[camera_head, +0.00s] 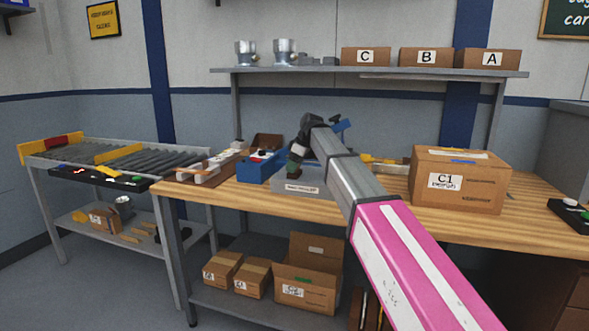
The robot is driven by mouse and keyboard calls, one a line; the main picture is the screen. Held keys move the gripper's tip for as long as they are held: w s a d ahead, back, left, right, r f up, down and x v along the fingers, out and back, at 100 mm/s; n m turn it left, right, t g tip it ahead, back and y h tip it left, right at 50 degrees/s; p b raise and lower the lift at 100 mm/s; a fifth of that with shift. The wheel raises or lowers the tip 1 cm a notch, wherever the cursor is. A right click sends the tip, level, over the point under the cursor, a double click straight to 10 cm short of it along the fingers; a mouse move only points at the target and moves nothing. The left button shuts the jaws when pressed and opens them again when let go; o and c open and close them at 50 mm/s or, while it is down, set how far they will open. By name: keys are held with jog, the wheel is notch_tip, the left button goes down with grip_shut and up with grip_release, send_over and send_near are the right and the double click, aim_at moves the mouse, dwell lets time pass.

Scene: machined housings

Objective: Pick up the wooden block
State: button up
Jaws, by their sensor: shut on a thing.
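My gripper (293,167) is at the end of my pink and grey arm, low over the workbench (425,213). It is at the grey tray (300,189) with a white label, just right of the blue bin (260,168). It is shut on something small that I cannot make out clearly. I cannot pick out the wooden block for sure; my gripper and arm hide part of the tray and the bench behind it.
A cardboard box marked C1 (459,181) stands on the bench at right. A roller conveyor (125,155) is at left. A shelf (370,71) with boxes C, B and A runs above the back. Boxes sit below the bench. Bare bench top lies along the front.

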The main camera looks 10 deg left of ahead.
jog(key=shift+r, duration=0.65)
notch_tip(320, 180, up, 3)
jog(key=s+a+r, duration=0.5)
jog(key=s+r, duration=0.1)
jog(key=s, duration=0.4)
jog(key=shift+s+a+r, duration=0.15)
jog(key=shift+a+r, duration=0.1)
jog(key=shift+r, duration=0.05)
